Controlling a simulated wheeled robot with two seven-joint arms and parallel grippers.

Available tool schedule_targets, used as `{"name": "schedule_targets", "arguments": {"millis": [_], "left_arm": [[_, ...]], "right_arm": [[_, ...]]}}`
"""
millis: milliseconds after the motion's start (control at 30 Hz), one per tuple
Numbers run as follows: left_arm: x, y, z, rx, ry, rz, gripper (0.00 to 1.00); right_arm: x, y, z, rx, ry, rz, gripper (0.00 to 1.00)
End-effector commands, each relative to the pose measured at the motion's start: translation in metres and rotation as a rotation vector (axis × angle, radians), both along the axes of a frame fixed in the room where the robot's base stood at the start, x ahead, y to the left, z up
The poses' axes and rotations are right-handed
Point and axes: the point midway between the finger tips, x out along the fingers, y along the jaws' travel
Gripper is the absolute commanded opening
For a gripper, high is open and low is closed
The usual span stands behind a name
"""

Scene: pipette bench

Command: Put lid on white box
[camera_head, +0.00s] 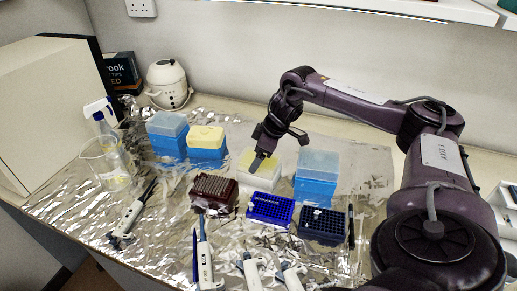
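The white box (250,180) stands on the foil-covered bench near the middle, with a pale yellow top surface (246,158) showing. I cannot tell whether that surface is a lid or the box's contents. My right gripper (257,163) reaches in from the right and points down over the white box, its tip in front of the yellow top. Whether it touches the box, and whether its fingers are open or shut, is not clear. No separate loose lid can be made out. My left gripper is not in view.
Blue boxes (315,193) (168,146) with translucent lids and a blue box with a yellow top (206,153) stand nearby. Tube racks (213,192) (270,208) (322,226) and several pipettes lie in front. A beaker (106,163) is at left.

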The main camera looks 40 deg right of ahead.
Motion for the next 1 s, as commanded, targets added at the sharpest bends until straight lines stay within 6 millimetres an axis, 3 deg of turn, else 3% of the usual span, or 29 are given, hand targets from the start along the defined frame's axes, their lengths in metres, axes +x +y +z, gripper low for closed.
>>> {"name": "schedule_targets", "arguments": {"millis": [33,67,200,500,1000], "left_arm": [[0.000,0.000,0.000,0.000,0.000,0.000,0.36],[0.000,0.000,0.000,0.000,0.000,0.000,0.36],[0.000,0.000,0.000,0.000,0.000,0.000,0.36],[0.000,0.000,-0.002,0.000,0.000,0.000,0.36],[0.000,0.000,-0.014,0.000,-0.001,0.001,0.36]], "right_arm": [[0.000,0.000,0.000,0.000,0.000,0.000,0.58],[0.000,0.000,0.000,0.000,0.000,0.000,0.82],[0.000,0.000,0.000,0.001,-0.001,0.000,1.00],[-0.001,-0.001,0.005,0.000,-0.003,-0.001,1.00],[-0.023,-0.016,0.069,0.000,-0.001,0.000,1.00]]}}
